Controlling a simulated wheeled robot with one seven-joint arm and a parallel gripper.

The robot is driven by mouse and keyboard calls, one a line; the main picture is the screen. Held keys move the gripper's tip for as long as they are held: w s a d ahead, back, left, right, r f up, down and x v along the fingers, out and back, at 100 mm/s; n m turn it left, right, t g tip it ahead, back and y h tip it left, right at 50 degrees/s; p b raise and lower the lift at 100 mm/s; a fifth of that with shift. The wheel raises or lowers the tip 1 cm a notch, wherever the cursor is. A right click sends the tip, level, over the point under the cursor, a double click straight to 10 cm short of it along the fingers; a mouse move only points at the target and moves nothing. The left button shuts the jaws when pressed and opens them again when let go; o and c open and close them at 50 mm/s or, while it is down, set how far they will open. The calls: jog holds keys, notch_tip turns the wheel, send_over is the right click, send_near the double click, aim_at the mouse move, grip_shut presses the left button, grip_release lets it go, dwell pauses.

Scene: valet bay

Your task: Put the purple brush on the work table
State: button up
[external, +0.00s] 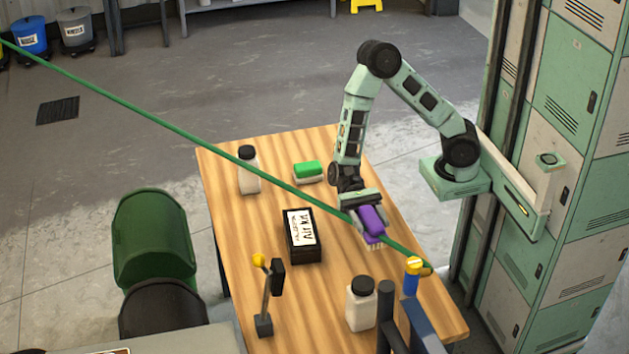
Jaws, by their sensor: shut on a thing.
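The purple brush (372,221) has a purple back and pale bristles that point down. My gripper (362,205) is shut on it over the right part of the work table (325,292), a light striped wooden top. I cannot tell whether the bristles touch the table top or hang just above it. The gripper's fingers are partly hidden by the brush and by a green hose.
A green hose (180,131) crosses the view in front of the table. A black box (302,252), white bottles (361,303) (249,178) and a green-topped brush (307,171) stand on the table. A clamp-like tool (265,300) is at the front. Bare wood lies around the box.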

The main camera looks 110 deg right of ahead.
aim_at(365, 228)
jog(key=w+d+r+m+t+h+p, duration=0.3)
jog(key=w+d+r+m+t+p, duration=0.25)
jog(key=d+m+t+p, duration=0.3)
jog(key=w+d+f+m+t+h+p, duration=0.25)
jog(key=d+m+t+h+p, duration=0.55)
jog(key=d, duration=0.6)
jog(key=s+a+f+n+g+y+b, duration=0.1)
jog(key=a+n+y+b, duration=0.1)
jog(key=a, duration=0.6)
jog(key=s+a+f+n+g+y+b, duration=0.1)
jog(key=a+n+b, duration=0.1)
jog(key=a, duration=0.7)
jog(key=s+a+f+n+g+y+b, duration=0.1)
jog(key=s+a+n+y+b, duration=0.1)
jog(key=a, duration=0.6)
jog(key=shift+a+f+n+y, duration=0.3)
jog(key=shift+a+n, duration=0.05)
jog(key=shift+n, duration=0.2)
jog(key=f, duration=0.5)
jog(key=shift+s+a+f+b, duration=0.1)
jog(key=shift+s+a+b, duration=0.1)
jog(key=shift+a+b, duration=0.15)
jog(key=shift+f, duration=2.35)
